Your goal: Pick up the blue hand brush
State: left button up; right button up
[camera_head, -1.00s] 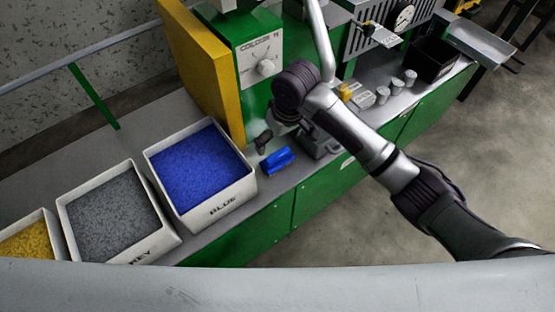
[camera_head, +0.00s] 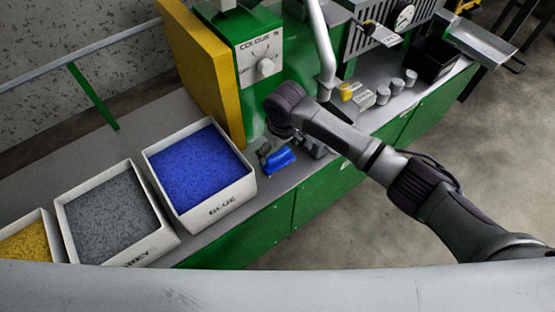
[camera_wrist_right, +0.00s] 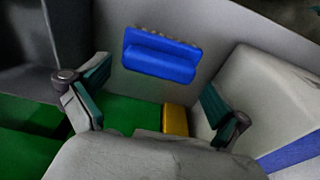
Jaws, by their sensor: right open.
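The blue hand brush (camera_head: 280,161) lies on the grey bench top, just right of the box marked BLUE. In the right wrist view the brush (camera_wrist_right: 160,56) lies across the upper middle, with pale bristle tufts along its far edge. My right gripper (camera_head: 272,147) is just behind the brush in the head view, partly hidden by its own arm. In the wrist view the two fingers of the right gripper (camera_wrist_right: 155,88) are spread wide, and the brush shows beyond the gap between them, not gripped. My left gripper is not in view.
The box of blue granules (camera_head: 248,186) stands close left of the brush, with a grey-filled box (camera_head: 166,238) further left. A green machine with a COLOUR dial (camera_head: 264,68) and yellow side panel (camera_head: 200,75) rises behind. Small cylinders (camera_head: 397,87) stand to the right.

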aim_at(277, 154)
jog(key=shift+w+a+f, duration=0.1)
jog(key=shift+w+f, duration=0.05)
jog(key=shift+f, duration=1.25)
jog(key=c, duration=1)
jog(key=shift+o, duration=0.2)
jog(key=shift+r, duration=5.05)
